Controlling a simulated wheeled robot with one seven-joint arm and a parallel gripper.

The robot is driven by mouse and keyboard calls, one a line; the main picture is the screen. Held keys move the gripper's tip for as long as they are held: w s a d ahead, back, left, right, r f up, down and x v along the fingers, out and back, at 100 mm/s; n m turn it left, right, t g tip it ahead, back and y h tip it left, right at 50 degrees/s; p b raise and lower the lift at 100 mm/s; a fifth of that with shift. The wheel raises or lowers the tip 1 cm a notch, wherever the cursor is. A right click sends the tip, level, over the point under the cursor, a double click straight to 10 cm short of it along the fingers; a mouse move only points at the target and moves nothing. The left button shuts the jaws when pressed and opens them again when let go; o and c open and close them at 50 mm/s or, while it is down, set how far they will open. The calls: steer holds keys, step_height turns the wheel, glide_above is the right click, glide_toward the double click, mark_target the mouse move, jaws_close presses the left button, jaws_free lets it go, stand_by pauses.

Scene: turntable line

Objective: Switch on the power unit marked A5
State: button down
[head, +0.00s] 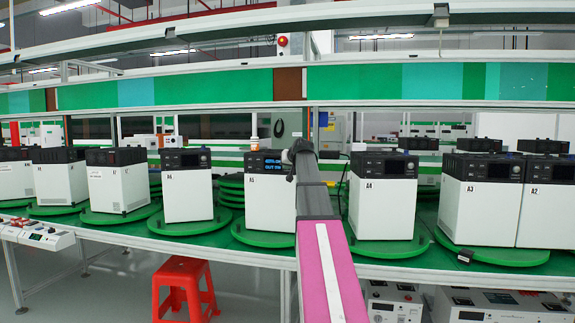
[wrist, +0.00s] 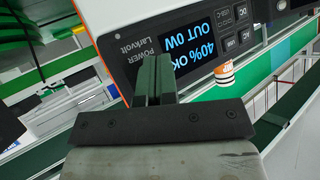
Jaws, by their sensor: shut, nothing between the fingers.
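The power unit marked A5 (head: 262,205) is a white box with a dark top panel, standing on a green turntable plate. Its display is lit blue in the head view. In the wrist view, the lit display (wrist: 187,42) appears upside down and reads "40% OK" and "OUT 0W". Buttons marked AC, USB and DC (wrist: 240,13) sit beside it. My gripper (wrist: 155,62) is shut and empty, its fingertips close in front of the panel by the display; I cannot tell whether they touch it. In the head view my gripper (head: 288,156) and arm cover A5's right side.
Unit A6 (head: 188,198) stands to the left, A4 (head: 382,210) to the right, then A3 (head: 478,213) and A2 (head: 545,218); their screens look dark. A red stool (head: 182,272) stands in front. A shelf (head: 220,95) runs above the line.

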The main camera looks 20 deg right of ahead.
steer(key=shift+s+a, duration=0.1)
steer(key=shift+s, duration=0.05)
steer(key=s+a, duration=0.1)
steer(key=s, duration=0.1)
steer(key=s+a, duration=0.1)
steer(key=s, duration=0.1)
steer(key=shift+a, duration=0.35)
stand_by(0.4)
stand_by(0.5)
steer(key=s+a+f+g, duration=0.2)
steer(key=s+a+f, duration=0.15)
steer(key=f, duration=0.75)
steer(key=s+a+f+g, duration=0.2)
steer(key=a+f, duration=0.3)
steer(key=f, duration=0.7)
steer(key=s+a+f+g, duration=0.25)
steer(key=a+f, duration=0.25)
steer(key=f, duration=0.6)
steer(key=s+a+f+n+g, duration=0.1)
steer(key=s+a+f+g, duration=0.2)
steer(key=s+f, duration=0.9)
steer(key=s+a+f+n+g, duration=0.1)
steer(key=s+a+f+g, duration=0.2)
steer(key=s+f, duration=0.9)
steer(key=a, duration=0.3)
steer(key=shift+h, duration=0.4)
